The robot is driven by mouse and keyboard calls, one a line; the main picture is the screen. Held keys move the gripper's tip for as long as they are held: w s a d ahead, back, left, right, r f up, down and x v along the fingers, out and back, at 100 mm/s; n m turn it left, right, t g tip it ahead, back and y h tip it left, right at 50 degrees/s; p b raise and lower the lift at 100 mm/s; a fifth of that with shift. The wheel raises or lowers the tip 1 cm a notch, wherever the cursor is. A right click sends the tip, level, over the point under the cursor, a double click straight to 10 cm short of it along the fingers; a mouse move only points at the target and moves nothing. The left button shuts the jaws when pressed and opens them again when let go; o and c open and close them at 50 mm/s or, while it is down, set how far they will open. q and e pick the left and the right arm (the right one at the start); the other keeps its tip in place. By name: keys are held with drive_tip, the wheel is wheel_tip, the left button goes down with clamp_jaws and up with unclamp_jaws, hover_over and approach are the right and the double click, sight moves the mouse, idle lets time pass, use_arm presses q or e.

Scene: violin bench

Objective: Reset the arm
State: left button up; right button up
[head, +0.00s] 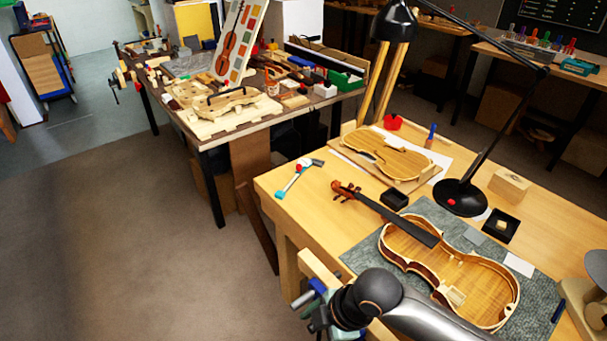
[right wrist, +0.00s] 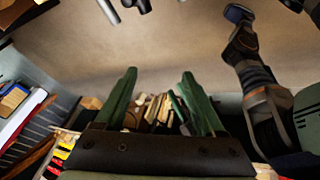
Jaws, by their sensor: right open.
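My right gripper (right wrist: 159,75) shows in the right wrist view with its two green fingers spread apart. The space between the fingertips is empty floor, and nothing is held. In the head view an arm of mine with a dark, round joint (head: 372,293) crosses the front edge of the near bench, low in the picture.
The near bench (head: 285,207) carries an open violin body (head: 450,268), a neck (head: 385,212), a violin plate (head: 388,152) and a black lamp (head: 460,197). A cluttered bench (head: 215,135) stands behind. The floor (head: 120,230) at left is clear.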

drive_tip(key=s+d+f+m+t+h, duration=0.1)
drive_tip(key=s+d+f+m+t, duration=0.3)
drive_tip(key=m, duration=0.5)
drive_tip(key=s+d+f+m+t+h, duration=0.1)
drive_tip(key=s+d+f+m+t, duration=0.3)
drive_tip(key=d+f+m, duration=0.4)
drive_tip(key=d+m, duration=0.1)
drive_tip(key=d, duration=0.2)
drive_tip(key=shift+f+m, duration=0.3)
drive_tip(key=shift+f, duration=0.1)
drive_tip(key=shift+s, duration=0.1)
